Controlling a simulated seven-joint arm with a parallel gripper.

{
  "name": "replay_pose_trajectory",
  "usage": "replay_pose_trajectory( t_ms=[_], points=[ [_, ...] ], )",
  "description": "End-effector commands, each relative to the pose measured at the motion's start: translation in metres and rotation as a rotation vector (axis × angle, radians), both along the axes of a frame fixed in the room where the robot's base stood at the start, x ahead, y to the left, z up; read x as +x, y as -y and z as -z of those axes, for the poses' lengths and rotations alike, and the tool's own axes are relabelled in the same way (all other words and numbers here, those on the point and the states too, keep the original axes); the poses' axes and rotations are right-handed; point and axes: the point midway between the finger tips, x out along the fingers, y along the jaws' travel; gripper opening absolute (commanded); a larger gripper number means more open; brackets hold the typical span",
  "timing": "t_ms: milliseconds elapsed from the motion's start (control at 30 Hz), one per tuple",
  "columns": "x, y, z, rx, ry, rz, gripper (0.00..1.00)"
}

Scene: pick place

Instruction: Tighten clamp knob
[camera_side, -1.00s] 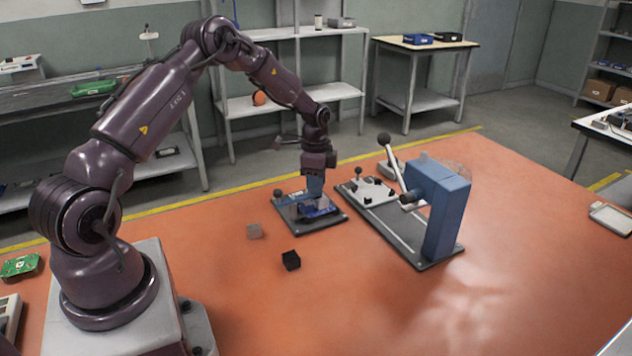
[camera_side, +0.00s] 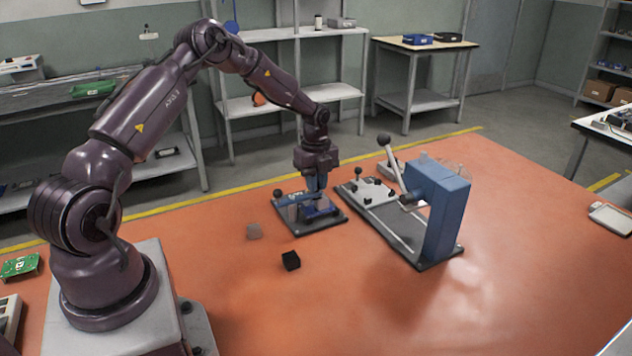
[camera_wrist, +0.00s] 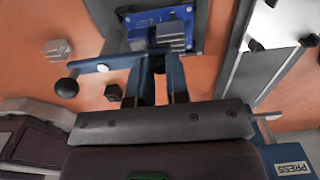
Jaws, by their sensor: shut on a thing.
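A clamp fixture with a blue circuit board (camera_side: 322,208) sits on a dark base plate (camera_side: 330,226) at mid-table. A blue lever (camera_wrist: 112,63) with a black ball end (camera_wrist: 66,88) reaches out to its left. My gripper (camera_side: 314,190) points down over the fixture. In the wrist view my fingers (camera_wrist: 160,72) are closed around the clamp knob (camera_wrist: 158,62), a small dark part at the lever's right end. The fingers hide most of it. The circuit board also shows in the wrist view (camera_wrist: 160,17).
A blue press (camera_side: 447,215) with a tall black-knobbed lever stands close on the right. The table front right is clear.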

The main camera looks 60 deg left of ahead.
Motion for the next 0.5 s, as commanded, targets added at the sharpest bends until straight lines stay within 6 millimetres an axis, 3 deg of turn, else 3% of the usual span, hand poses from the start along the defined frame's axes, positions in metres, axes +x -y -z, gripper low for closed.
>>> replay_pose_trajectory(
  t_ms=[500],
  points=[
    [0.0012, -0.0022, -0.0038, 0.005, 0.004, 0.126, 0.0]
  ],
)
